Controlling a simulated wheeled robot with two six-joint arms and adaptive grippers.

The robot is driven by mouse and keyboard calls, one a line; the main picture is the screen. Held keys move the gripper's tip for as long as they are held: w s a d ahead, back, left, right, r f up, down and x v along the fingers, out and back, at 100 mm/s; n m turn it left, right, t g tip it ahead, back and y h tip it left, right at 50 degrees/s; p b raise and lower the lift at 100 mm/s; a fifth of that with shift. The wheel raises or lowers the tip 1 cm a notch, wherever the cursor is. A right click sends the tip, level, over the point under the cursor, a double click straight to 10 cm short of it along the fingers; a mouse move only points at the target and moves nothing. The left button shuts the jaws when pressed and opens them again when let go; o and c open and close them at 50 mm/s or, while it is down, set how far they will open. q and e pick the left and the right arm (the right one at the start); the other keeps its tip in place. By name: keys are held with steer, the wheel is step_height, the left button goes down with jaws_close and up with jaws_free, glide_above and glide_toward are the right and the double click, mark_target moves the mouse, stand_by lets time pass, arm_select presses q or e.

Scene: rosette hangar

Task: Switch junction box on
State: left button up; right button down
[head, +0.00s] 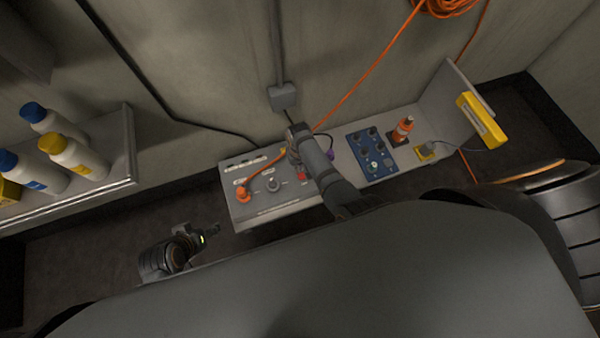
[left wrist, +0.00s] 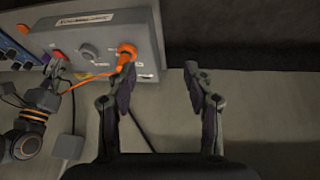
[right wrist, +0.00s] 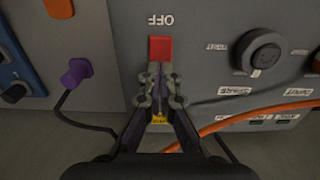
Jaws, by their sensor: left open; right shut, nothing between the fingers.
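The junction box (head: 285,207) is a grey box on the bench, with a dark round knob (head: 273,184) and an orange plug (head: 243,194) on its face. Its red switch (right wrist: 160,48) shows close up in the right wrist view, with the word OFF printed upside down beyond it. My right gripper (right wrist: 158,74) is shut and empty, its fingertips at the near edge of the red switch; whether they touch cannot be told. A yellow label (right wrist: 160,118) is partly hidden behind its fingers. My left gripper (left wrist: 160,75) is open and empty, away from the box; its arm shows in the head view.
Right of the box are a blue panel (head: 371,156) with knobs, an orange-and-white cone (head: 402,130) and a yellow device (head: 482,120). A purple plug (right wrist: 76,72) and orange cable (right wrist: 235,120) lie near my right gripper.

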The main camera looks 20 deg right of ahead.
steer(key=shift+f, duration=0.1)
steer(key=shift+r+p, duration=0.45)
steer(key=shift+p, duration=0.05)
steer(key=shift+r+p, duration=0.9)
steer(key=shift+p, duration=0.15)
step_height(320, 180, up, 2)
steer(key=shift+r+p, duration=0.1)
steer(key=shift+p, duration=1.1)
steer(key=shift+r+p, duration=0.45)
steer(key=shift+p, duration=0.05)
steer(key=shift+r+p, duration=0.6)
steer(key=shift+p, duration=0.1)
steer(key=shift+r, duration=0.1)
arm_select(q)
step_height(320, 180, up, 6)
steer(key=s+a+g+y, duration=0.1)
steer(key=a+g, duration=0.2)
steer(key=shift+s+g, duration=0.15)
steer(key=shift+g, duration=0.15)
